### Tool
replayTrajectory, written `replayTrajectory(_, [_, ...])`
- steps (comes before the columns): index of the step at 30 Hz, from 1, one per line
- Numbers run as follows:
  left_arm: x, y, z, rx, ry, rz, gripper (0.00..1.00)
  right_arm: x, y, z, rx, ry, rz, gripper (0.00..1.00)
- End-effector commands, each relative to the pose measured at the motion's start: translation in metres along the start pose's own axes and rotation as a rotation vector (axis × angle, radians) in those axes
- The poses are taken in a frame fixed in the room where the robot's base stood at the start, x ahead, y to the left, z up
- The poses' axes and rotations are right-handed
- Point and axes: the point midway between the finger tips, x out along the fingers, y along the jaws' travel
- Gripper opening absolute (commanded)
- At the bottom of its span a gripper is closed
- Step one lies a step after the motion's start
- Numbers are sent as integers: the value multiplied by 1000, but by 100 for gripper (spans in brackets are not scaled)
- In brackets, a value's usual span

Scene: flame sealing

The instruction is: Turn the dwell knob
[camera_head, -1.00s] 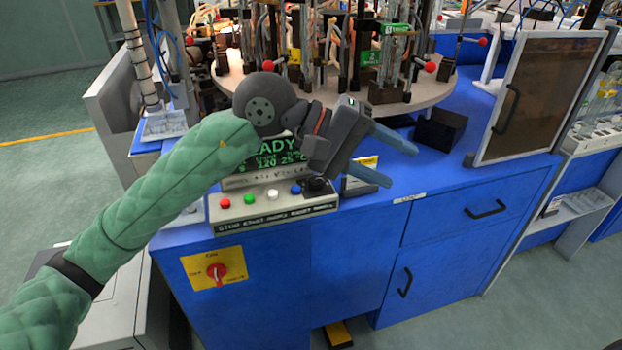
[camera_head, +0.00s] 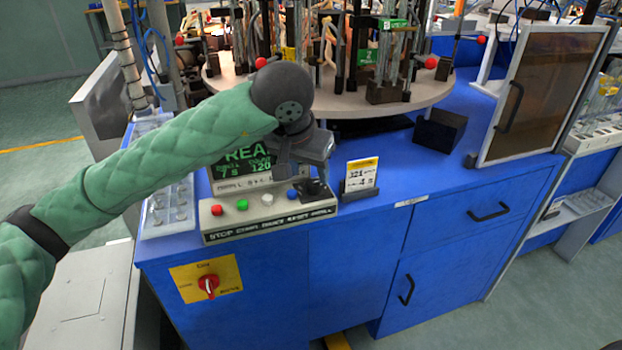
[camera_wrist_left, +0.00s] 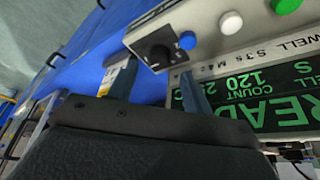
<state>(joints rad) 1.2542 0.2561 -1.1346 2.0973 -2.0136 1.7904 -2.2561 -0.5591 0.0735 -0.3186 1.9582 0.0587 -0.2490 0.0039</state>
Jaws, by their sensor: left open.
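The dwell knob (camera_head: 316,190) is a black knob at the right end of the grey control panel (camera_head: 222,226). In the left wrist view the knob (camera_wrist_left: 158,50) sits just beyond and between the fingertips. My left gripper (camera_head: 302,172) points down over the right end of the panel, its fingers partly hidden by its own body. In the left wrist view the left gripper (camera_wrist_left: 158,70) is open, with a blue-grey finger toward each side of the knob. I cannot tell whether a finger touches it. My right gripper is not in view.
Blue, white, green and red buttons line the panel beside the knob. A display (camera_head: 240,162) stands behind them, partly covered by my arm. A small yellow-white card (camera_head: 361,174) stands just right of the panel. A black box (camera_head: 440,130) stands farther right.

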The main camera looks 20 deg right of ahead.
Motion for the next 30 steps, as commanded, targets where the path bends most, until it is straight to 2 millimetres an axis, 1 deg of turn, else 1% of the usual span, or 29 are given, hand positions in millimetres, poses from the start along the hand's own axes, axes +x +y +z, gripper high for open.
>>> replayTrajectory(1, [8,1,1,-1,-3,3,50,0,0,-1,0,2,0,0])
replayTrajectory(3, [17,1,0,0,-2,2,50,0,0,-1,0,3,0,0])
replayTrajectory(9, [34,1,0,0,-1,2,50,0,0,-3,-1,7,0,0])
replayTrajectory(13, [38,1,0,1,-1,2,50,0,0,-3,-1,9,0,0])
replayTrajectory(20, [38,1,0,0,-1,2,50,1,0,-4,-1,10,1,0])
replayTrajectory(23, [38,1,0,0,-1,2,32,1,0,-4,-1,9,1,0])
replayTrajectory(24, [38,1,0,0,-1,2,24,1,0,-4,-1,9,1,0])
replayTrajectory(27, [38,1,0,0,-1,2,6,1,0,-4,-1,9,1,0])
replayTrajectory(30, [38,1,0,0,-1,2,6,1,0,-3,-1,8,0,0])
